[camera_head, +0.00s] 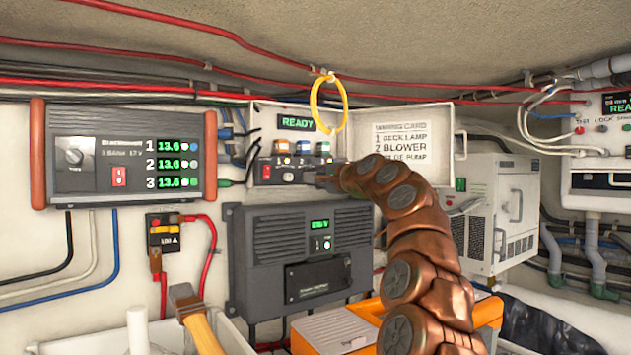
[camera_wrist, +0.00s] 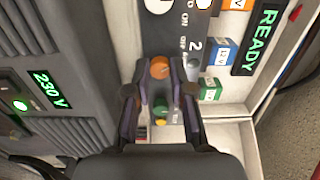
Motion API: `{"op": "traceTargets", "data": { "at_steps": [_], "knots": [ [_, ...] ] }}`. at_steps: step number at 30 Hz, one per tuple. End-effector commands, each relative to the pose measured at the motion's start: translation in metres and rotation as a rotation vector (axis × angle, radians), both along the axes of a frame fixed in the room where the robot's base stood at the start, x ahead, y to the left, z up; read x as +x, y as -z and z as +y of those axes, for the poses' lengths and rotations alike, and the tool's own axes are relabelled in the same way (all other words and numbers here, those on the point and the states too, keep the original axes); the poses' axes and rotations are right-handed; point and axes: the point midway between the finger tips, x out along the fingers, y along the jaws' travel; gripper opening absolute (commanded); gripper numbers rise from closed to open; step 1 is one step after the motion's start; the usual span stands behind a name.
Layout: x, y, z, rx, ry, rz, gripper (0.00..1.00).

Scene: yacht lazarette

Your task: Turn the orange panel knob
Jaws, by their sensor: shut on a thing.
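The orange panel knob (camera_wrist: 159,68) is a small round knob on a dark switch panel (camera_wrist: 163,30) in the wrist view. My gripper (camera_wrist: 160,72) has one finger on each side of it and is shut on it. The knob's top shows between the fingertips. In the head view the panel (camera_head: 284,171) is inside an open white box below a green READY display (camera_head: 297,123). There my gripper (camera_head: 326,178) reaches the panel's right end from the right, and the orange knob cannot be made out.
A yellow ring (camera_head: 328,103) hangs in front of the box. The open lid (camera_head: 402,137) carries a printed card. A grey charger (camera_head: 125,152) is to the left and a dark 230 V unit (camera_head: 298,260) is below.

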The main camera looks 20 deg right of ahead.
Motion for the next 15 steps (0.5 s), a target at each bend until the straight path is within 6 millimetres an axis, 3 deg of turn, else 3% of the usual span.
{"op": "traceTargets", "data": {
  "at_steps": [15],
  "knots": [
    [0.0006, 0.002, -0.0002, -0.233, 0.0, -0.042, 0.0]
  ]
}}
